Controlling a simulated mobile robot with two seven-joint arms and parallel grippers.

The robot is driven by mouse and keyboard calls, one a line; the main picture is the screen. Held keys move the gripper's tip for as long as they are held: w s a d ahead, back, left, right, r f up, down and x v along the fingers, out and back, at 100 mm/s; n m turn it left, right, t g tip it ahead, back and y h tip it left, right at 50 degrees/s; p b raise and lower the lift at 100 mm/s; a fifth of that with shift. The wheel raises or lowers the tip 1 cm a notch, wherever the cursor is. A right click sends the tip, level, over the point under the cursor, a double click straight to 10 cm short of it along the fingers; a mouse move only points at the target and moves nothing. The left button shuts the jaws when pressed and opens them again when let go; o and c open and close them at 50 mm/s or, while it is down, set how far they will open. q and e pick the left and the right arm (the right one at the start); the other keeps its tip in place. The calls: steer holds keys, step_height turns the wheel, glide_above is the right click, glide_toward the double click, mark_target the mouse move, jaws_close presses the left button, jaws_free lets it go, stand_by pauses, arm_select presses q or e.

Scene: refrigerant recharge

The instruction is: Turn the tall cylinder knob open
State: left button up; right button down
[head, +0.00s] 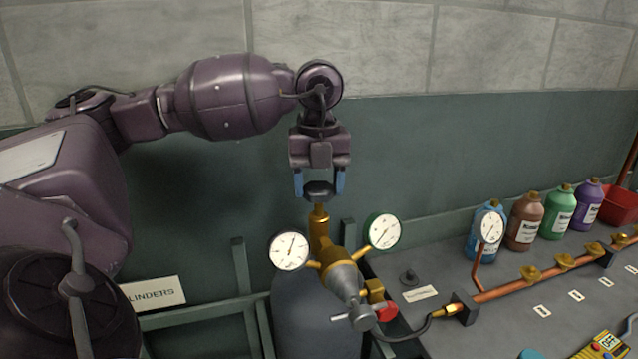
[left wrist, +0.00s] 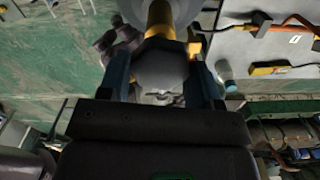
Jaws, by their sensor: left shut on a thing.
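The tall cylinder (head: 305,315) is dark grey and stands upright below my left arm. A brass valve stem (head: 319,226) rises from it, topped by a dark knob (head: 319,190). My left gripper (head: 319,186) points straight down, its blue fingers shut on the knob from both sides. In the left wrist view the knob (left wrist: 161,72) sits between the two fingers, with the brass stem (left wrist: 159,20) beyond it. A regulator (head: 344,278) with two white dial gauges is joined to the valve. My right gripper is not in view.
A grey bench on the right holds a copper pipe (head: 520,285) with brass valves, a third gauge (head: 490,226) and several coloured bottles (head: 524,222). A green metal rack (head: 243,290) and a "CYLINDERS" sign (head: 153,293) stand left of the cylinder. The wall is close behind.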

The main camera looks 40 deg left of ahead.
mark_target(319, 187)
arm_select(q)
steer(key=shift+r+n, duration=0.15)
steer(key=shift+n, duration=0.95)
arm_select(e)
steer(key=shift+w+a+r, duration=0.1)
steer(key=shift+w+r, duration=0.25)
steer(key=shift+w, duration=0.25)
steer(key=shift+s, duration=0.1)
arm_select(q)
steer(key=o, duration=0.9)
steer(key=shift+r, duration=5.3)
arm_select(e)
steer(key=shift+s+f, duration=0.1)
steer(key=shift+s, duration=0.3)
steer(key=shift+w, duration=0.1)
